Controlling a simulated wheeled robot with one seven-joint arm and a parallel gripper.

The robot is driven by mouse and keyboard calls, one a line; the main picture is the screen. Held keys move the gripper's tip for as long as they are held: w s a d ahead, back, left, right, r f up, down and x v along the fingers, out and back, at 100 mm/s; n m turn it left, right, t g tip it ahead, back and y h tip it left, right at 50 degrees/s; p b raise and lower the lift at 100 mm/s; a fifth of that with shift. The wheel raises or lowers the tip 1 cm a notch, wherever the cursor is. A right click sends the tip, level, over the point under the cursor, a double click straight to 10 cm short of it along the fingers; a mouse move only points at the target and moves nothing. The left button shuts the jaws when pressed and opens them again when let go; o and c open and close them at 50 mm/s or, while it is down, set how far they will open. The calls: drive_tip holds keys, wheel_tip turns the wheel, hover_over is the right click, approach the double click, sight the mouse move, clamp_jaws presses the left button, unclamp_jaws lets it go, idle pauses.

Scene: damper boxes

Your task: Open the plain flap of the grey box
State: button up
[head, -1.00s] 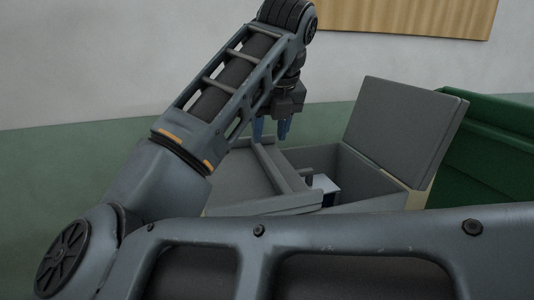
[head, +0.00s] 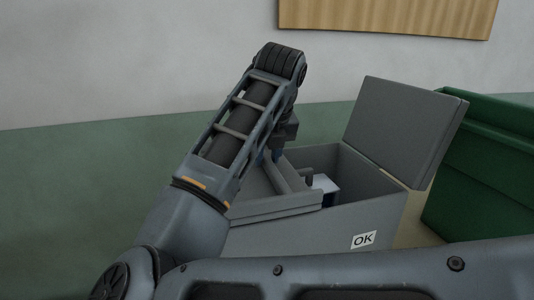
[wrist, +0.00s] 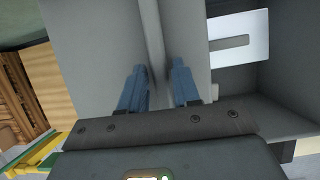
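The grey box (head: 315,236) stands on the floor, with an OK label (head: 363,240) on its front. Its left flap (head: 250,204) lies nearly flat over the left part; I take it as the plain flap. The right flap (head: 400,128) stands up, tilted back, and the right part is open. My gripper (wrist: 160,85) is open at the strip, one blue finger on each side, with a gap showing between them. Contact with the strip cannot be told. In the head view my arm partly hides the left flap.
Inside the open part lies a white piece (head: 326,184) with a dark part beside it; it also shows in the wrist view (wrist: 240,40). A green container (head: 480,180) stands close on the right. A wooden board hangs on the wall.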

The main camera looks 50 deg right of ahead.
clamp_jaws()
drive_tip(key=shift+r, duration=0.15)
idle(0.4)
